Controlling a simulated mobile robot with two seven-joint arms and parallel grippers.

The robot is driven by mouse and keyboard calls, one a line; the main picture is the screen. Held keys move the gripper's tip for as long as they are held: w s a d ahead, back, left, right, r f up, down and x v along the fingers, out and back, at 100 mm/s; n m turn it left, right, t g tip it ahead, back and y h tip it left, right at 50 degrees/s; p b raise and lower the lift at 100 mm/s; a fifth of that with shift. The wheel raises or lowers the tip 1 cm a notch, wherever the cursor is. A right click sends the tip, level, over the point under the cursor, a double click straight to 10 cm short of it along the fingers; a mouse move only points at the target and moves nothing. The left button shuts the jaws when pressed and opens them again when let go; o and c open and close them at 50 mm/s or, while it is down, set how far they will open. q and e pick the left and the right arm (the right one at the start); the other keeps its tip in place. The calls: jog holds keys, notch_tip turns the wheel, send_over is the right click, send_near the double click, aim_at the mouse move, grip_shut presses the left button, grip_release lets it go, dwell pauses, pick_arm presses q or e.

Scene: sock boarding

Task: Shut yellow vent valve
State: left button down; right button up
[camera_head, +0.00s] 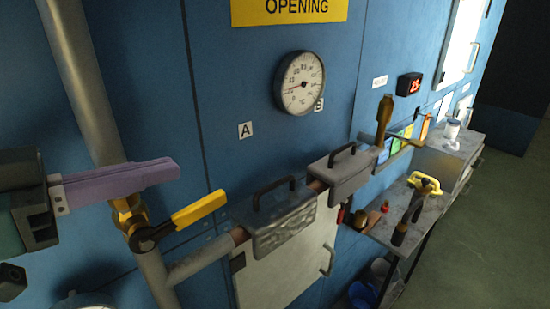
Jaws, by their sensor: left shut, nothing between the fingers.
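A brass valve (128,213) sits on the grey upright pipe at the left. Its yellow lever (200,210) points right and slightly up, at an angle across that pipe and roughly in line with the side branch below. My left gripper (172,170) comes in from the left with its purple fingers together and nothing between them. The fingers are above the lever in the picture and cover part of the pipe just over the valve. I cannot tell how far they are from the lever in depth. My right gripper is not in view.
Grey clamp blocks with black handles (284,215) sit on the branch pipe (205,260). A round gauge (299,83) is on the blue wall. Open floor (485,235) lies further right.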

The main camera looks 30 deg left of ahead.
aim_at(206, 199)
pick_arm(q)
jog(key=shift+x, duration=1.15)
notch_tip(206, 199, down, 3)
jog(key=shift+r, duration=0.1)
jog(key=shift+f, duration=0.65)
jog(key=shift+w+f, duration=0.15)
jog(key=shift+f, duration=0.55)
